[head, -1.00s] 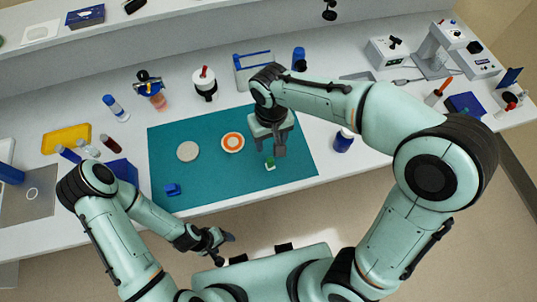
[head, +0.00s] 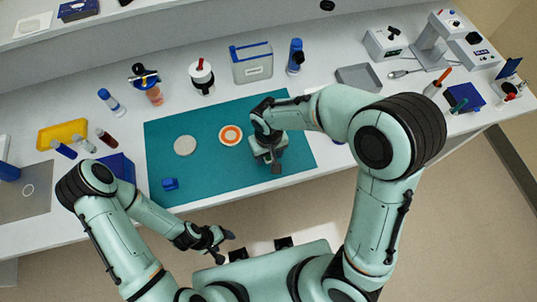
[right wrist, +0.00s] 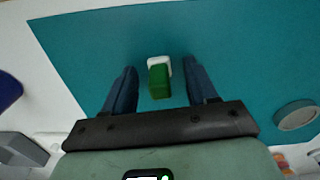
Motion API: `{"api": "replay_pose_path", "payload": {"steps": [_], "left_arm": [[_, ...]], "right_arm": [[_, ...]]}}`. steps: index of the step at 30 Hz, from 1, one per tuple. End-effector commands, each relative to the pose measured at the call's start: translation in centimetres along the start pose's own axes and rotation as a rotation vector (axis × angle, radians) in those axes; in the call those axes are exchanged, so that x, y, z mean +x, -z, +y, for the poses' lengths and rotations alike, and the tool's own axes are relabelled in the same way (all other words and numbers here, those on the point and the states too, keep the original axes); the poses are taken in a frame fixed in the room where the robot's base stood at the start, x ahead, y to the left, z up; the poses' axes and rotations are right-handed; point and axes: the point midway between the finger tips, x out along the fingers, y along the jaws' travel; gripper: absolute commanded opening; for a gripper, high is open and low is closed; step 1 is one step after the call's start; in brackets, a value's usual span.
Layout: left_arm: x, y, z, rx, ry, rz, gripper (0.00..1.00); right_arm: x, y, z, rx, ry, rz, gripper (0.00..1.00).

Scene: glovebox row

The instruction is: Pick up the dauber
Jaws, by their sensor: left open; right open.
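A small green and white block (right wrist: 159,80), which looks like the dauber, lies on the teal mat (head: 200,193). It sits between the two fingers of my right gripper (right wrist: 162,88), with a gap on each side, and I see no contact. In the head view my right gripper (head: 276,167) is low over the right part of the mat, and it and its arm hide the block. The right gripper is open and empty. My left gripper (head: 219,243) is open and empty, in front of the bench's front edge.
A pale disc (head: 185,146), an orange-ringed dish (head: 230,135) and a blue block (head: 170,184) also lie on the mat. Behind stand bottles, a red-topped pot (head: 202,77) and a grey-blue box (head: 252,64). A grey tray (head: 359,78) lies right of the mat.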

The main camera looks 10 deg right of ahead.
Motion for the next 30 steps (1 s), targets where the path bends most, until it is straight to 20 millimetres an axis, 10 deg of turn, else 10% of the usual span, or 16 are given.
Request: {"api": "replay_pose_path", "payload": {"steps": [3,9,21,30], "left_arm": [[0.0,0.0,0.0,0.000,0.000,0.000,0.67],[0.0,0.0,0.0,0.000,0.000,0.000,0.67],[-0.1,0.0,0.0,0.000,0.000,0.001,0.67],[-0.8,0.4,0.4,0.002,-0.002,0.006,0.67]], "right_arm": [[-0.1,0.0,0.0,0.000,0.000,0.001,0.57],[-0.1,0.0,0.0,0.000,0.000,0.001,0.00],[-0.5,0.1,0.0,-0.001,0.001,0.003,0.00],[-5.9,0.2,0.0,0.000,0.002,0.007,0.00]]}}
